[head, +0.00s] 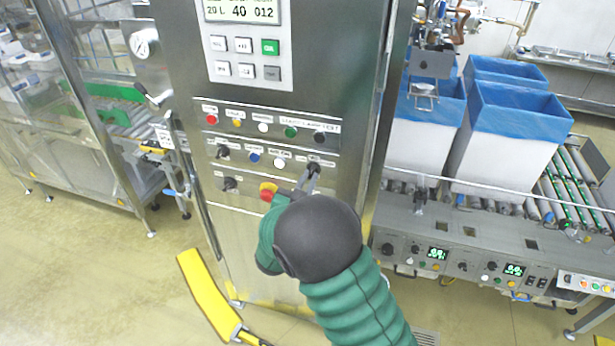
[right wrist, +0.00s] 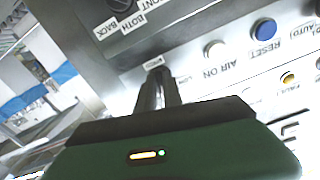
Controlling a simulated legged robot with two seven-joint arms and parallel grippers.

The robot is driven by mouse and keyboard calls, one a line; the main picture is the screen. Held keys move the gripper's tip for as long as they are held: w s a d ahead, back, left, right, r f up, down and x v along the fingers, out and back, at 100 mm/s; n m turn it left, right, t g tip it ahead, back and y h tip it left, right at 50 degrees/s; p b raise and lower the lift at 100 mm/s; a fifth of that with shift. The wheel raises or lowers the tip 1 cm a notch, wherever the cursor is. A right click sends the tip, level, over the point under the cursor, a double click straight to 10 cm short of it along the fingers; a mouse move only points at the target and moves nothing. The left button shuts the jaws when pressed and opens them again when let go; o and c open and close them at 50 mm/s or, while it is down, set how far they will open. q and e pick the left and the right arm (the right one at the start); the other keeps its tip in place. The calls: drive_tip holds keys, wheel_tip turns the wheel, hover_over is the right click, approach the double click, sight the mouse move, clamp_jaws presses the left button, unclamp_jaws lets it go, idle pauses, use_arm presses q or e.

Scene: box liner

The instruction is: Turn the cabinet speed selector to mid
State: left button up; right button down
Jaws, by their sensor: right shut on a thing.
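The steel cabinet (head: 260,60) stands upright in the middle of the head view. Its speed selector (head: 314,167) is a small dark knob at the right end of the second control row. My right gripper (head: 309,179) reaches up to it from below and is shut on it. In the right wrist view, the fingers (right wrist: 157,90) close around the selector (right wrist: 158,72), just beside a small label that reads like SPEED. The fingers hide most of the knob, so I cannot tell which position it points to. My left gripper is not in view.
A red emergency button (head: 267,190) with a yellow base sits close left of my right gripper. A white button (head: 279,162) and a blue reset button (head: 254,157) are beside the selector. Blue-lined boxes (head: 510,120) stand on the conveyor at right.

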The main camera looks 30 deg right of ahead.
drive_tip(key=shift+r+n+p, duration=0.25)
drive_tip(key=shift+n+p, duration=0.25)
drive_tip(key=shift+n, duration=0.6)
drive_tip(key=shift+d, duration=0.1)
drive_tip(key=c, duration=1.6)
unclamp_jaws()
drive_tip(key=shift+w, duration=0.1)
drive_tip(key=shift+o, duration=0.6)
drive_tip(key=shift+f, duration=0.15)
drive_tip(key=shift+s+a+f, duration=0.15)
drive_tip(key=shift+s+a, duration=0.15)
drive_tip(key=shift+a, duration=0.05)
drive_tip(key=b+v, duration=0.4)
drive_tip(key=v, duration=1.2)
